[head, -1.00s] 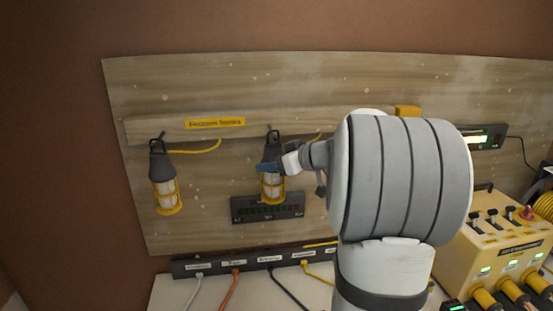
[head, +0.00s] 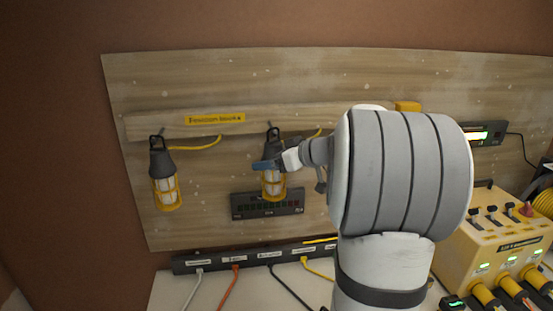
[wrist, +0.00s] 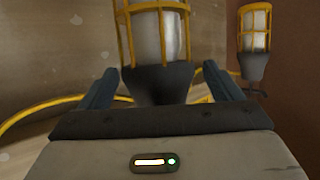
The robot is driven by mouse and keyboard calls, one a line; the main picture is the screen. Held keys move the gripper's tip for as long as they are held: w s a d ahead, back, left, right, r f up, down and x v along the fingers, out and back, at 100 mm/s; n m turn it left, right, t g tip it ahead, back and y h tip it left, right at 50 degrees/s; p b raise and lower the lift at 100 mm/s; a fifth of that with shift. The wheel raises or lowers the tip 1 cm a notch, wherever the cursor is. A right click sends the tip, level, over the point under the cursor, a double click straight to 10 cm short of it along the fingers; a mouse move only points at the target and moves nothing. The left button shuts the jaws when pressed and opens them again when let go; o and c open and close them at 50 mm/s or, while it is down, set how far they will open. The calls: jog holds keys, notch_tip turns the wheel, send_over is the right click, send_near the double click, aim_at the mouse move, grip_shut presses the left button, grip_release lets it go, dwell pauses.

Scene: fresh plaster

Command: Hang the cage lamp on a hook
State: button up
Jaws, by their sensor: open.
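A cage lamp (head: 274,184) with a dark grey top and yellow cage hangs upright at a hook on the wooden rail, in the middle of the head view. Its handle loop appears to be around the hook, though the contact is too small to be sure. My gripper (head: 268,164) is open at this lamp's body. In the wrist view the lamp (wrist: 158,82) shows upside down, its dark body between my two spread blue fingers (wrist: 160,90). A second cage lamp (head: 165,187) hangs at another hook to the left; it also shows in the wrist view (wrist: 254,40).
The wooden rail (head: 150,129) with a yellow label crosses the backboard (head: 125,85). A dark panel (head: 240,207) sits behind the middle lamp. A power strip (head: 215,262) with cables runs below. A yellow control box (head: 465,245) stands at the right. Yellow cords trail from the lamps.

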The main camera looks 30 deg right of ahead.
jog(key=shift+s+d+r, duration=0.1)
jog(key=shift+s+d, duration=0.1)
jog(key=shift+s, duration=0.15)
jog(key=b+v, duration=0.1)
jog(key=v, duration=0.6)
jog(key=w+a+r+m+t+h+b, duration=0.1)
jog(key=h, duration=0.1)
jog(key=w+a+r+t+h, duration=0.1)
jog(key=w+t+h, duration=0.1)
jog(key=shift+a+r+m+b, duration=0.2)
jog(key=shift+r+m+b, duration=0.15)
jog(key=shift+m+b, duration=0.05)
jog(key=s+a+f+m+g+h+b, duration=0.1)
jog(key=s+a+f+g, duration=0.5)
jog(key=s+f, duration=0.6)
jog(key=s+a+f+m+g+h+b, duration=0.1)
jog(key=s+a+f+g, duration=0.4)
jog(key=s+a+f, duration=0.6)
jog(key=s+f+m+b, duration=0.1)
jog(key=s+b, duration=0.1)
jog(key=shift+s+a+m+g, duration=0.2)
jog(key=shift+s+m+g, duration=0.1)
jog(key=shift+s+g, duration=0.1)
